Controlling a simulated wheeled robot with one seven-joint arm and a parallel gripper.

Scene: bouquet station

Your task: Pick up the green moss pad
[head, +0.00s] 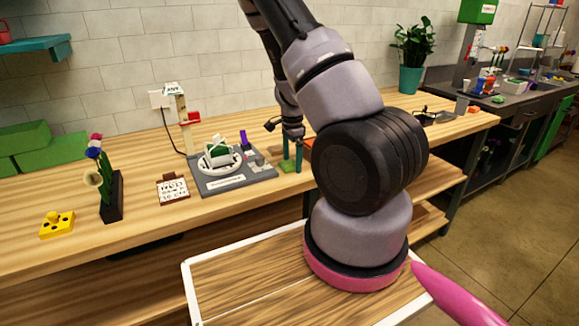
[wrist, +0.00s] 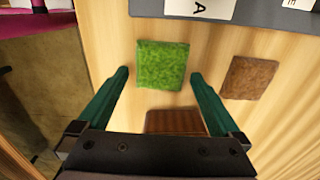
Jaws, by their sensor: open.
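The green moss pad (wrist: 162,65) is a flat, square, textured green piece lying on the wooden table in the wrist view. In the head view the moss pad (head: 288,166) shows as a small green patch by my fingers. My gripper (wrist: 158,82) is open, with dark green fingers at the left and right of the pad. The fingers stand apart from the pad, with a gap on each side. In the head view my gripper (head: 292,158) points down at the table, right of the grey station board.
A brown pad (wrist: 249,78) lies right of the moss pad, and a dark brown slatted block (wrist: 175,122) lies nearer my gripper. The grey board (head: 232,180) with a white round holder is close by. A black flower stand (head: 112,197) and yellow block (head: 57,224) stand left.

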